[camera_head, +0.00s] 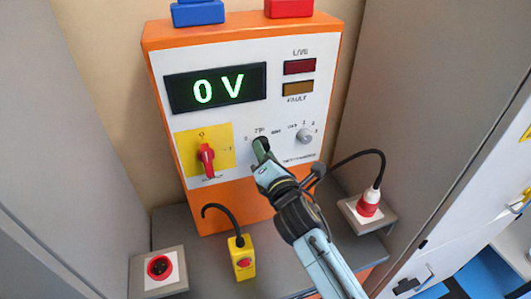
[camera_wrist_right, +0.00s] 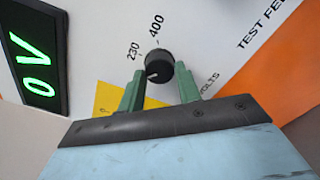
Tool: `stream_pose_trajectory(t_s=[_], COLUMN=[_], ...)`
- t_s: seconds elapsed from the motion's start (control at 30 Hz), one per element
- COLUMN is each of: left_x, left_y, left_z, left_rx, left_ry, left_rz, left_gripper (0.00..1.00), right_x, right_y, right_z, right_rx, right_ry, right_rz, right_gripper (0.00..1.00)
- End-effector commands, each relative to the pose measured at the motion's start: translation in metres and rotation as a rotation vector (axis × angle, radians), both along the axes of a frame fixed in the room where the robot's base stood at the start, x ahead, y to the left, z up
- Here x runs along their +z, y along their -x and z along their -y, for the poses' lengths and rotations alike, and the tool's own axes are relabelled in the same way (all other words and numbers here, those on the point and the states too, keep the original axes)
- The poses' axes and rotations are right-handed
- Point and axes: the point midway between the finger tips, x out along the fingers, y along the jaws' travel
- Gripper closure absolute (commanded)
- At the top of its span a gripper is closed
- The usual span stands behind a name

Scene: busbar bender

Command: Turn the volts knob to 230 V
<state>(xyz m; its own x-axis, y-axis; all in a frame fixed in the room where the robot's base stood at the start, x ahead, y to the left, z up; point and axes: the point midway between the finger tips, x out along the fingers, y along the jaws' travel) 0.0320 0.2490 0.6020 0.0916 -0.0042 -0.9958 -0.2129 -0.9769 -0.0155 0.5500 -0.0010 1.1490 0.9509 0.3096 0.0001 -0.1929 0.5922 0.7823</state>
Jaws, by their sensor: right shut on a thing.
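The volts knob (camera_wrist_right: 160,66) is a small black round knob on the white front panel (camera_head: 235,125). In the wrist view its white mark points to the lower left, away from the printed 230 (camera_wrist_right: 133,50) and 400 (camera_wrist_right: 157,26). My right gripper (camera_head: 262,150) has its green fingers (camera_wrist_right: 158,72) shut on either side of the knob. In the head view the fingers mostly hide the knob. The green display (camera_head: 217,87) reads 0 V. My left gripper is not in view.
A red switch handle (camera_head: 207,158) on a yellow plate is left of my gripper. A small grey knob (camera_head: 304,136) is to the right. Below are a yellow button box (camera_head: 243,262), a red socket (camera_head: 160,268) and a red-and-white plug (camera_head: 368,202). Grey cabinet walls flank both sides.

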Motion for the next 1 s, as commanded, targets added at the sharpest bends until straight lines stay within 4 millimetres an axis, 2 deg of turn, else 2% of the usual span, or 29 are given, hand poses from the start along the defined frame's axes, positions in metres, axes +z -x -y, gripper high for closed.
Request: stream_pose_trajectory(t_s=[0.6, 1.0], left_x=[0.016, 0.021], left_y=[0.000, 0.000], left_z=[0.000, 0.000], left_rx=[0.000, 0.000], left_ry=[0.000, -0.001], left_rz=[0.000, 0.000], left_gripper=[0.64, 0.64], right_x=[0.002, 0.002], right_y=[0.000, 0.000], right_z=[0.000, 0.000], right_rx=[-0.002, -0.001], right_ry=[-0.538, -0.767], right_rz=[-0.176, -0.250], right_gripper=[0.89, 0.89])
